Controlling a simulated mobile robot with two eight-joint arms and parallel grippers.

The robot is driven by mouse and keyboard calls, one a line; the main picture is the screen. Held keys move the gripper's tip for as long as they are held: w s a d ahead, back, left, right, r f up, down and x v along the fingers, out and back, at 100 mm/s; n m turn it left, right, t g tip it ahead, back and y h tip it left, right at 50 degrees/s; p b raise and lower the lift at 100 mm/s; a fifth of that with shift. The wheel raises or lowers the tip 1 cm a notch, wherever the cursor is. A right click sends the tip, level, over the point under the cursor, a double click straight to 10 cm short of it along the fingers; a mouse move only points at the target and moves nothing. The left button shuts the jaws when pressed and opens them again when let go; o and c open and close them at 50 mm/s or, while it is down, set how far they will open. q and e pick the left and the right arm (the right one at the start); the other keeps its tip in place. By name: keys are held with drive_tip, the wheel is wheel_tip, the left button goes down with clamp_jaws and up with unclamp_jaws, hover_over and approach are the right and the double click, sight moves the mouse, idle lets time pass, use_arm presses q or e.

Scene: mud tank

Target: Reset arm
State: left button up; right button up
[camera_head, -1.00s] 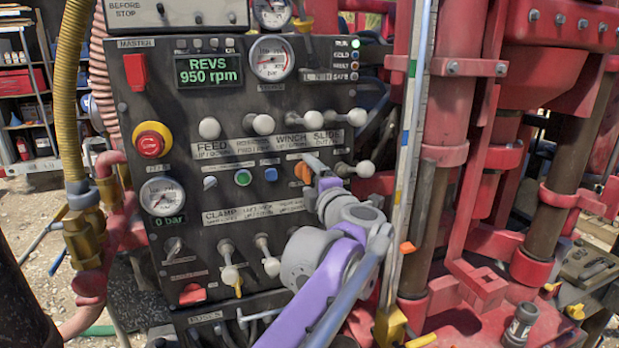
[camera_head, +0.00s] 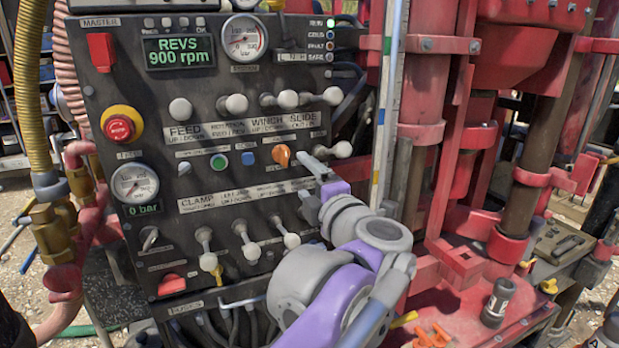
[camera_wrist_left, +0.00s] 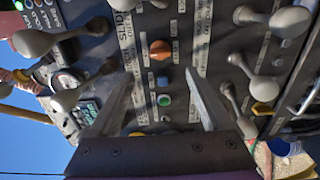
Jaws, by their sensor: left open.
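My left arm comes in low and right of centre in the head view. Nothing is held. My right gripper is not in view.
White-knobbed levers (camera_head: 236,103) line the panel above the gripper, and more (camera_head: 249,251) stand below. The display (camera_head: 178,53) reads 900 rpm. Red machinery (camera_head: 425,80) stands close on the right.

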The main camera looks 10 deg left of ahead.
use_arm(q)
drive_tip(key=s+d+f+m+g+h, duration=0.15)
drive_tip(key=s+f+m+h, duration=0.25)
drive_tip(key=f+m+h, duration=0.5)
drive_tip(key=s+d+f+m+h, duration=0.2)
drive_tip(key=s+f+m+h, duration=0.25)
drive_tip(key=f+m, duration=0.75)
drive_tip(key=s+a+f+m+g+y, duration=0.1)
drive_tip(key=s+a+f+g, duration=0.3)
drive_tip(key=s+f, duration=0.4)
drive_tip(key=s+a+f+m+g+y, duration=0.2)
drive_tip(key=s+a+f, duration=0.4)
drive_tip(key=s+f, duration=0.3)
wheel_tip(320, 180, down, 4)
drive_tip(key=shift+r+m+g, duration=0.15)
drive_tip(key=shift+m+g, duration=0.35)
drive_tip(key=shift+g, duration=0.45)
